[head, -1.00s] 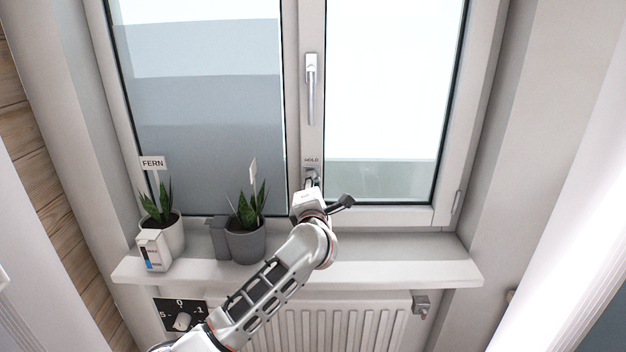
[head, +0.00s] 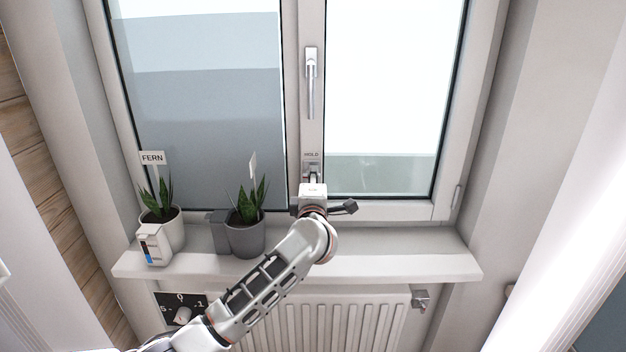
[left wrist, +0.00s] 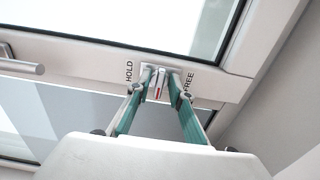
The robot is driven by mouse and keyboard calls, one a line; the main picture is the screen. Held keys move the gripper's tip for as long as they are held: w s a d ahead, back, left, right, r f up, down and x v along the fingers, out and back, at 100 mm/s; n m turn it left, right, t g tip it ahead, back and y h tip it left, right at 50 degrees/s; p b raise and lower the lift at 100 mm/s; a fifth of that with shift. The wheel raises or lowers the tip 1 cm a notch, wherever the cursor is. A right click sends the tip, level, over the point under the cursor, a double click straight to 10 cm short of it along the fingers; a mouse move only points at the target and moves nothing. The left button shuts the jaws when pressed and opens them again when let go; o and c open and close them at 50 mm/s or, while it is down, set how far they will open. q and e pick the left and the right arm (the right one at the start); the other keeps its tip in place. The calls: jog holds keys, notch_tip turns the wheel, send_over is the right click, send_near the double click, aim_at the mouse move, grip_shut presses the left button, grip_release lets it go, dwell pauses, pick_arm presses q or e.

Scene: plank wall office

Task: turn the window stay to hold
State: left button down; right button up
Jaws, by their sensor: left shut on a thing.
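The window stay (head: 312,166) is a small metal fitting low on the middle window post, below a label reading HOLD. In the left wrist view its lever (left wrist: 158,90), with a red mark, stands between the HOLD label on the left and the FREE label on the right, roughly midway. My left gripper (head: 313,178) is at the stay, with its wrist just below. In the left wrist view its two teal-sided fingers (left wrist: 163,86) are on either side of the lever, shut on it. The fingertips partly cover the stay's plate. My right gripper is not in view.
The window handle (head: 311,85) is higher on the same post, pointing down. The sill (head: 400,265) holds a white pot (head: 172,232), a grey pot (head: 245,240) and a small white box (head: 154,245) at left. A radiator (head: 350,320) is below. The sill's right side is clear.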

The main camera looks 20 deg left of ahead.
pick_arm(q)
jog(key=c, duration=2.2)
grip_release()
jog(key=shift+o, duration=0.2)
jog(key=v, duration=1.2)
